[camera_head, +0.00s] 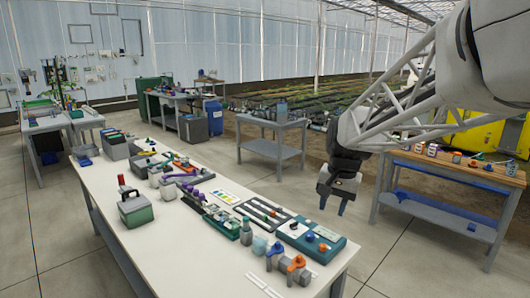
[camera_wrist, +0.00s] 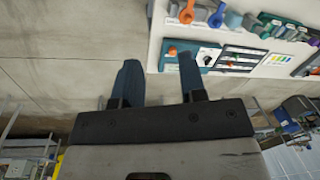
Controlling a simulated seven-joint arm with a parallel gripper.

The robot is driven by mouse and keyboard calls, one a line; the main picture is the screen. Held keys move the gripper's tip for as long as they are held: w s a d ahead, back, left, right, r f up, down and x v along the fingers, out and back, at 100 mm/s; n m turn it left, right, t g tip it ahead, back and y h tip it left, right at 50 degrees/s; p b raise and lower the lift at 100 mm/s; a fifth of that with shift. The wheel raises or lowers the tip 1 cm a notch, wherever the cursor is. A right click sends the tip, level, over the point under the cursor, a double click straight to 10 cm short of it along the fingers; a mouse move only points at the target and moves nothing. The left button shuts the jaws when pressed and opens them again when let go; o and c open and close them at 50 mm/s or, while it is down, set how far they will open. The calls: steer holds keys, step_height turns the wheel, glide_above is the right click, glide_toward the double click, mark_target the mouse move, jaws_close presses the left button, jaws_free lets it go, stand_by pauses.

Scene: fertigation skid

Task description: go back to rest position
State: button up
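My gripper (camera_head: 335,204) hangs at the end of my arm in the head view, in the air over the floor, just right of the white workbench (camera_head: 90,190). In the wrist view its two dark fingers (camera_wrist: 157,80) are spread apart, with nothing between them but a view of the floor and the bench edge. The gripper is open and empty. It touches nothing that I can see.
A wooden-topped table (camera_head: 450,168) stands at right, a grey table (camera_head: 270,122) behind. The floor between is clear.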

steer(key=s+f+n+t, duration=0.1)
steer(key=s+f+n, duration=0.1)
steer(key=s, duration=1.2)
steer(key=s+d+f+n+t+h, duration=0.1)
steer(key=s+n, duration=0.1)
steer(key=s, duration=1.2)
steer(key=shift+d+f+n, duration=0.2)
steer(key=shift+f+n, duration=0.2)
steer(key=shift+o, duration=0.6)
steer(key=shift+w, duration=0.15)
